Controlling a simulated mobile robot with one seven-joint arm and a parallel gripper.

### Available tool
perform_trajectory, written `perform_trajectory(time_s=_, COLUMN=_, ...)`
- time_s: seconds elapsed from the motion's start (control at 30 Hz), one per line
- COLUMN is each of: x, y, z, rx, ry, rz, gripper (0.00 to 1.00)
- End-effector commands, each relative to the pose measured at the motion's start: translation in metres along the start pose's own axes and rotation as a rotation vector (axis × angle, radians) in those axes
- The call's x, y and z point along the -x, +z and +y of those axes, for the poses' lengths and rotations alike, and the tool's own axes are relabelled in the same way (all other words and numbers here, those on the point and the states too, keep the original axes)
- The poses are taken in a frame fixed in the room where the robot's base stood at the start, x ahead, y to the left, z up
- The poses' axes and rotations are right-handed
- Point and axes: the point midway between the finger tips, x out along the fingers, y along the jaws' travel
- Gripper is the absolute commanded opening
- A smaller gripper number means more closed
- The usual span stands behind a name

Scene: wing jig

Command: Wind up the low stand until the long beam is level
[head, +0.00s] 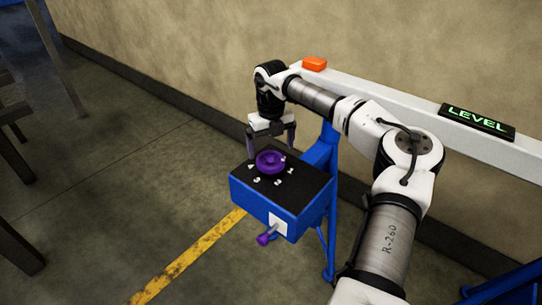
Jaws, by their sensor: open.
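The long white beam (388,101) runs along the wall from upper left to lower right. A black display (477,120) on it reads "LEVEL" in green letters. A blue stand with a control box (265,208) is below the beam. A purple round knob (270,162) sits on the box's black top, with white marks beside it. A purple-ended crank handle (268,236) sticks out of a white plate on the box's front. My gripper (271,148) is open, its purple-grey fingers spread above and about the knob. I cannot tell whether they touch it.
An orange block (314,64) sits on the beam near its far end. Another blue stand part (505,287) shows at the lower right. A yellow floor line (187,257) runs toward the box. Dark furniture legs stand at the left. The floor between is clear.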

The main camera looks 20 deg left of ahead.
Motion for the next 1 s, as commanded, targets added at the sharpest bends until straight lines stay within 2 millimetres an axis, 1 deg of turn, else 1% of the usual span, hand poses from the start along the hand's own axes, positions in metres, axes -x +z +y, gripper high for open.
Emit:
perform_trajectory(time_s=0.03, x=0.012, y=0.001, z=0.000, rx=0.000, ry=-0.002, rz=-0.004, gripper=0.99)
perform_trajectory(time_s=0.2, x=0.051, y=0.001, z=0.000, rx=-0.001, ry=-0.002, rz=-0.004, gripper=0.99)
perform_trajectory(time_s=0.3, x=0.069, y=0.001, z=0.001, rx=-0.001, ry=-0.001, rz=-0.003, gripper=0.99)
perform_trajectory(time_s=0.4, x=0.082, y=0.001, z=0.000, rx=0.000, ry=-0.001, rz=-0.002, gripper=0.99)
perform_trajectory(time_s=0.5, x=0.090, y=0.000, z=0.000, rx=0.000, ry=0.000, rz=-0.002, gripper=0.99)
perform_trajectory(time_s=0.6, x=0.093, y=0.000, z=0.001, rx=0.000, ry=0.001, rz=-0.001, gripper=0.99)
perform_trajectory(time_s=1.0, x=0.093, y=0.000, z=0.001, rx=0.001, ry=0.002, rz=-0.001, gripper=0.99)
